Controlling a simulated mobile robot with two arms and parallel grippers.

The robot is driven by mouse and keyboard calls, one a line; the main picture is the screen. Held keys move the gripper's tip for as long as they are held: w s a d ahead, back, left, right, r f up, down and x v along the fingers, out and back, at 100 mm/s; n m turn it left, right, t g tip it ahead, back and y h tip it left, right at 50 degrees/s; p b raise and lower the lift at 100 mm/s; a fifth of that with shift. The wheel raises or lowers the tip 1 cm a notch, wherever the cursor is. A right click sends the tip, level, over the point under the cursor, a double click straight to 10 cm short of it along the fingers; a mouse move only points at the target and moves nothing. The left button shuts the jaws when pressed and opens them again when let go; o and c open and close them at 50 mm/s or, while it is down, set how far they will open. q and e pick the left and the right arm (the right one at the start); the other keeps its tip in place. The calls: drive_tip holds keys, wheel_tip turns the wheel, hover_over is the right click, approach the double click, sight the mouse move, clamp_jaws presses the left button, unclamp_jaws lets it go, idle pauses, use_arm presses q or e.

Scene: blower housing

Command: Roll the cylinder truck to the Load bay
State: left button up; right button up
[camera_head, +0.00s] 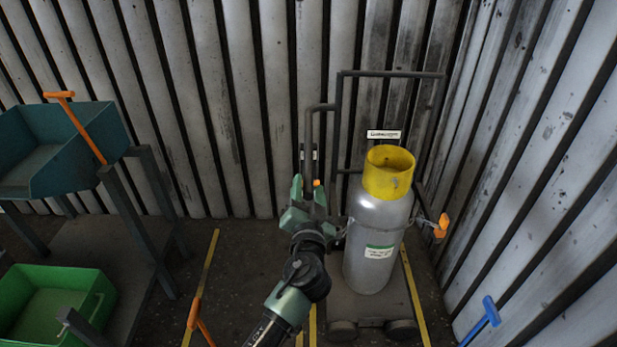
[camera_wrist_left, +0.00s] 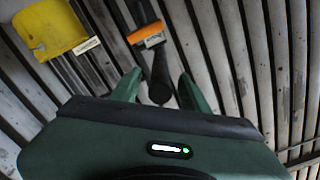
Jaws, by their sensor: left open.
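The cylinder truck (camera_head: 372,310) stands against the ribbed back wall, with a dark tube frame and a low platform on small wheels. A grey gas cylinder (camera_head: 376,240) with a yellow collar (camera_head: 388,172) stands upright on it. My left gripper (camera_head: 308,190) is open at the truck's left side, near its bent side tube (camera_head: 309,125). In the left wrist view, a dark bar with an orange part (camera_wrist_left: 147,35) lies ahead, between the open fingers (camera_wrist_left: 158,85); contact cannot be told. The yellow collar (camera_wrist_left: 50,30) shows at upper left. My right gripper is not in view. No Load bay sign is readable.
Yellow floor lines (camera_head: 209,270) run on both sides of the truck. A rack with a teal bin (camera_head: 108,125) and a green bin (camera_head: 100,300) stands at left. Orange handles (camera_head: 204,327) and a blue one (camera_head: 491,311) stick up. The right wall is close to the truck.

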sight(308, 180)
use_arm(q)
drive_tip(key=shift+w, duration=1.9)
clamp_jaws()
drive_tip(key=shift+f, duration=0.1)
